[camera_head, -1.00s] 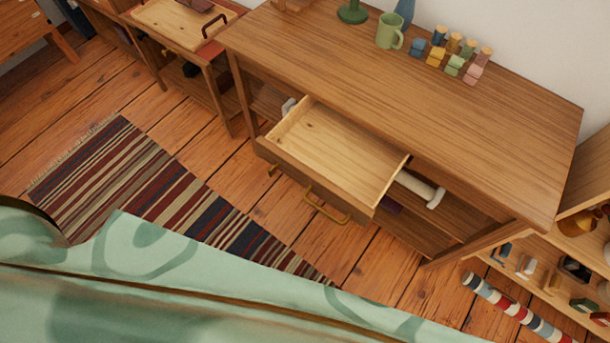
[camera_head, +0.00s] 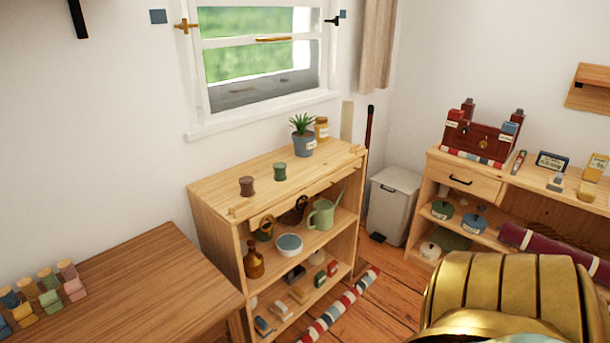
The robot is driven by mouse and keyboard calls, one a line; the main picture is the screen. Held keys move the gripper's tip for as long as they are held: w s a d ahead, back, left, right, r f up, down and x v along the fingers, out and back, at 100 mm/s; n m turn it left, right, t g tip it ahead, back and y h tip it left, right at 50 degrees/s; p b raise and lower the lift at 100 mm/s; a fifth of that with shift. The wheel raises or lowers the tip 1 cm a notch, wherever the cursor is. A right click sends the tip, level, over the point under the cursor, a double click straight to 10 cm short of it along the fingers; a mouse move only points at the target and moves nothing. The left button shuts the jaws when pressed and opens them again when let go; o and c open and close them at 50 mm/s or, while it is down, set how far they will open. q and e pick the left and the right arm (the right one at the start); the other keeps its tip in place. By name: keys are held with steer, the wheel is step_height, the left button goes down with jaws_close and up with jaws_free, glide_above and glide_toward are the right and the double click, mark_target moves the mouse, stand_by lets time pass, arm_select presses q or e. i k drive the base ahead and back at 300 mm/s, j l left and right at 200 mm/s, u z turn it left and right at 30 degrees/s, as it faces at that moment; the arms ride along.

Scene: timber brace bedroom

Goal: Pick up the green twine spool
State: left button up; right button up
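A small dark green spool (camera_head: 280,171), which looks like the green twine spool, stands upright on top of the wooden shelf unit (camera_head: 330,160) under the window. A similar brown spool (camera_head: 246,186) stands to its left, a short gap apart. Nothing touches or covers the green spool. Neither of my grippers shows in the head view.
Lower shelves hold a green watering can (camera_head: 322,213) and a bowl (camera_head: 289,244). A wooden table (camera_head: 150,280) is at left. A striped roll (camera_head: 340,308) lies on the floor.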

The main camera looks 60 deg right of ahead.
mark_target(280, 168)
steer(key=z, duration=1.6)
steer(key=i+l, duration=0.15)
steer(key=l+z, duration=0.05)
steer(key=l, duration=0.05)
